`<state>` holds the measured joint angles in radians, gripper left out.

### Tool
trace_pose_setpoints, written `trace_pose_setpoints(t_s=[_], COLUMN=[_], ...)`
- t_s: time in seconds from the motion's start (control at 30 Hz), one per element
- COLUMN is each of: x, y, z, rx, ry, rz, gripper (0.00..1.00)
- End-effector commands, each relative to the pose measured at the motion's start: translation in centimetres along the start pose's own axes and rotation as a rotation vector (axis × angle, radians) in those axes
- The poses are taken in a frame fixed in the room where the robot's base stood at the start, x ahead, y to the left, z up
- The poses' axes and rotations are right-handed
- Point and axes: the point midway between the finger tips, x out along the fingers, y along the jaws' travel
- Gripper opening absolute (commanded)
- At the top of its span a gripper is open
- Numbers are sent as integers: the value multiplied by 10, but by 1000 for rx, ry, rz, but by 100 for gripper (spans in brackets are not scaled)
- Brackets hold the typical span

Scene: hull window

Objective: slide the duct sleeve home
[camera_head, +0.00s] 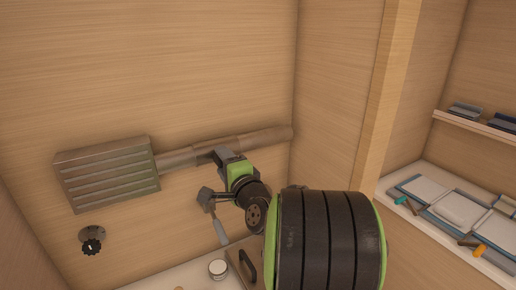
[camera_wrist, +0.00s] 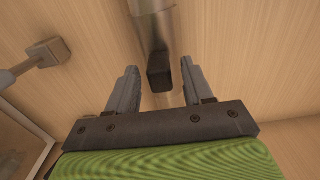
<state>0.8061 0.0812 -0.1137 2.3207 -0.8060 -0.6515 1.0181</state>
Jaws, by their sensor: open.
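The metal duct runs along the back wall from a slatted grey box (camera_head: 108,174) to the right wall. A slightly thicker section, which looks like the duct sleeve (camera_head: 228,144), sits mid-run behind my gripper (camera_head: 217,157). In the wrist view the sleeve (camera_wrist: 151,20) is at the top, with a dark block-like tab (camera_wrist: 159,70) at its near end. My gripper (camera_wrist: 158,76) is open, one finger on each side of the tab, with a visible gap on both sides. The sleeve's exact ends are hard to make out.
A lever handle with a grey block (camera_head: 207,199) juts out just below the duct, left of my wrist; it shows at left in the wrist view (camera_wrist: 45,53). A dark knob (camera_head: 92,244) is below the box. Shelves are at right.

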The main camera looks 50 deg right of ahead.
Motion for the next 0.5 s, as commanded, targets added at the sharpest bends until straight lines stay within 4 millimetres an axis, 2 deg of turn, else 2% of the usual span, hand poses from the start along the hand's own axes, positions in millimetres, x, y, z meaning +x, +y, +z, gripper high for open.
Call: trace_pose_setpoints(t_s=[0.5], x=[-48], y=[2], z=[0], rx=[-1], ry=[1], rz=[-3], gripper=[51])
